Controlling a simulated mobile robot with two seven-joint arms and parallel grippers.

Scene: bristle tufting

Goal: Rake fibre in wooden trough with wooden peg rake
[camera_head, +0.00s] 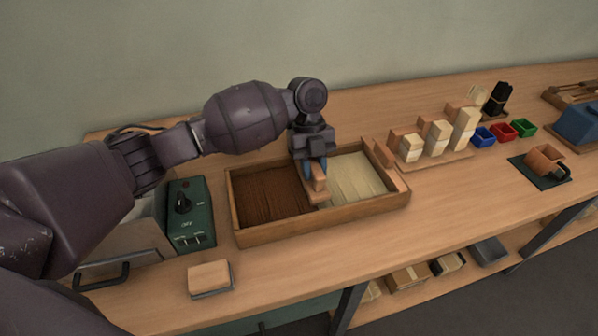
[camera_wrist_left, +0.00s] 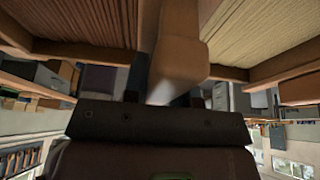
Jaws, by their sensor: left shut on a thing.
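The wooden trough (camera_head: 310,223) stands on the bench with two compartments. The left one holds dark brown fibre (camera_head: 270,196) and the right one pale cream fibre (camera_head: 360,174). My left gripper (camera_head: 315,172) points down over the middle of the trough, near the divider, and is shut on the wooden peg rake (camera_head: 319,186). In the left wrist view the rake (camera_wrist_left: 180,52) shows as a wooden block between the fingers, with both fibre beds beyond it. The pegs are hidden, and I cannot tell if they touch fibre. My right gripper is out of view.
A green control box (camera_head: 189,212) stands left of the trough, and a wooden block (camera_head: 209,277) lies in front. To the right are a rack of pale blocks (camera_head: 436,137), small coloured bins (camera_head: 503,131) and a mug (camera_head: 546,160). The bench front right of centre is clear.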

